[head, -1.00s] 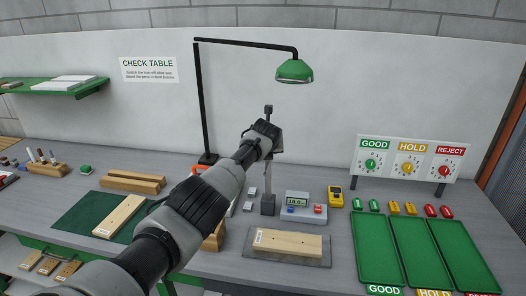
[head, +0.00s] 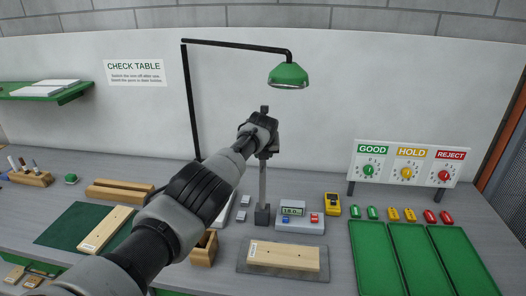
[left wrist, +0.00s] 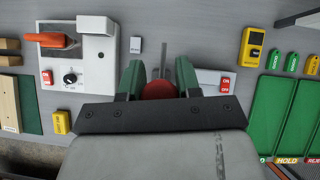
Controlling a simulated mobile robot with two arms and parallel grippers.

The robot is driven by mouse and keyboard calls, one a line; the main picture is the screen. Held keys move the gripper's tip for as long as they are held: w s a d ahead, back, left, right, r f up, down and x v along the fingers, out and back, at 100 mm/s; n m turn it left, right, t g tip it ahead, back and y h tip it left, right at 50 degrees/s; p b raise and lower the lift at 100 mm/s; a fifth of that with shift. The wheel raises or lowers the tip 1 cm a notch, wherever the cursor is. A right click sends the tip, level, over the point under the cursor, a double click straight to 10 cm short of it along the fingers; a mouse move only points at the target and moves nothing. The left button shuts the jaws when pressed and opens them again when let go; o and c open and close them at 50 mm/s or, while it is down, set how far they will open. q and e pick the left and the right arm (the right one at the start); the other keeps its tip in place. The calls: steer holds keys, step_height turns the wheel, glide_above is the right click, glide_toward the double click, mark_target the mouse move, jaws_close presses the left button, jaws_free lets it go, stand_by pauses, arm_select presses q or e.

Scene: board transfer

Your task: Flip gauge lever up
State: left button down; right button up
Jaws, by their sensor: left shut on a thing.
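The gauge stands on the table with a dark base (head: 262,214), a thin upright column (head: 262,185) and a dark head. My left gripper (head: 268,138) is up at the gauge head, and my arm hides much of it. In the left wrist view, the green fingers (left wrist: 160,78) are shut on a red round knob (left wrist: 160,90), which seems to be the gauge lever's end. The lever's angle is hidden. The gauge's readout box (head: 300,217) sits right of the base, its digits too small to read surely. My right gripper is not in view.
A pale board (head: 284,256) lies on a grey plate (head: 245,268) in front of the gauge. Green trays (head: 375,260) lie to the right, below a dial panel (head: 408,165). A lamp (head: 288,76) hangs above. A wooden box (head: 203,250) sits under my left arm.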

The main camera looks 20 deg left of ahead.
arm_select(q)
steer(key=shift+s+f, duration=0.15)
steer(key=shift+f, duration=0.3)
steer(key=c, duration=1)
jaws_free()
steer(key=shift+c, duration=0.2)
steer(key=shift+o, duration=1.3)
steer(key=shift+w, duration=0.3)
steer(key=shift+r, duration=0.1)
